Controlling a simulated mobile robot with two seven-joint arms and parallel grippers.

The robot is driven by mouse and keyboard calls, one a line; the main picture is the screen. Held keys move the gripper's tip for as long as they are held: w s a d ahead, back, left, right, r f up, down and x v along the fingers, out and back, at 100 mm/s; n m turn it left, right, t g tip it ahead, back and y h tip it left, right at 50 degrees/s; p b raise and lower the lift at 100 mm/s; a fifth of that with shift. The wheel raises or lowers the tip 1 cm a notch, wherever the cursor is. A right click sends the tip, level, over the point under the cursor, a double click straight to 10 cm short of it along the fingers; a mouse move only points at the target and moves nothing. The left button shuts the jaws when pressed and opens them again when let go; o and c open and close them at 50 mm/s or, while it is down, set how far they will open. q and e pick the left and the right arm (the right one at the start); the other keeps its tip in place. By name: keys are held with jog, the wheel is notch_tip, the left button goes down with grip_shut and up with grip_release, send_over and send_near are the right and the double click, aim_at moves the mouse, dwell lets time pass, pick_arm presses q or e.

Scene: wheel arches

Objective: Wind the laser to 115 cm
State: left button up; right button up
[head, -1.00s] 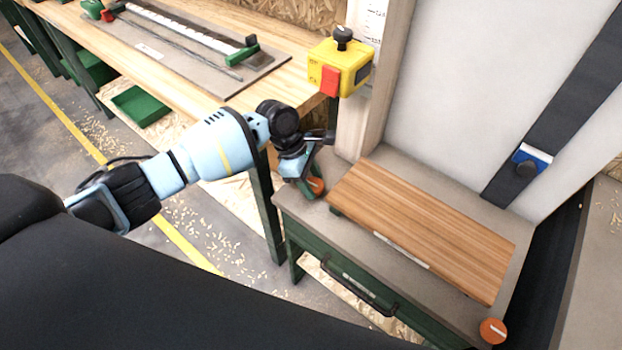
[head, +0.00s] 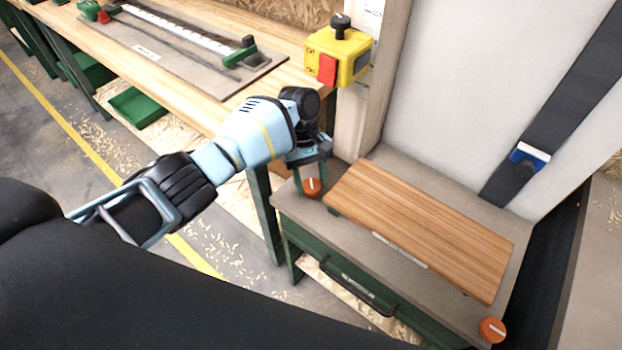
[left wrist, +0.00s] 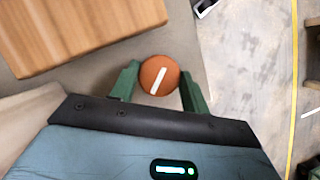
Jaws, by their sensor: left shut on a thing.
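My left gripper (head: 310,183) points down at the far left corner of the grey bench and is shut on the left orange knob (head: 311,187). In the left wrist view the green fingers stand on both sides of this knob (left wrist: 159,75), whose white mark is slightly tilted. A second orange knob (head: 492,330) sits at the near right corner, free. A blue-and-white slider (head: 530,154), perhaps the laser, is on the dark slanted rail (head: 570,95). I cannot read any scale or height there. My right gripper is out of view.
A wooden board (head: 425,230) lies on the bench (head: 370,258) beside the held knob. A yellow switch box (head: 338,55) with a black knob and red switch stands behind my gripper. A workbench (head: 190,95) with a long rule is at the back left.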

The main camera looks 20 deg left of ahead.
pick_arm(q)
jog(key=m+y, duration=0.1)
jog(key=m, duration=0.2)
jog(key=shift+d+m+g+b, duration=0.15)
jog(key=shift+m+g+b, duration=0.2)
jog(key=shift+m+g, duration=0.05)
jog(key=m+y, duration=0.1)
jog(key=m, duration=0.2)
jog(key=shift+m+y, duration=0.3)
jog(key=m+y, duration=0.1)
jog(key=m, duration=0.3)
jog(key=shift+d+y, duration=0.15)
jog(key=shift+y, duration=0.25)
jog(key=shift+m+t+y+p, duration=0.3)
jog(key=shift+m+t+y, duration=0.15)
jog(key=shift+m, duration=1.25)
jog(key=o, duration=1)
jog(key=shift+d+f, duration=0.1)
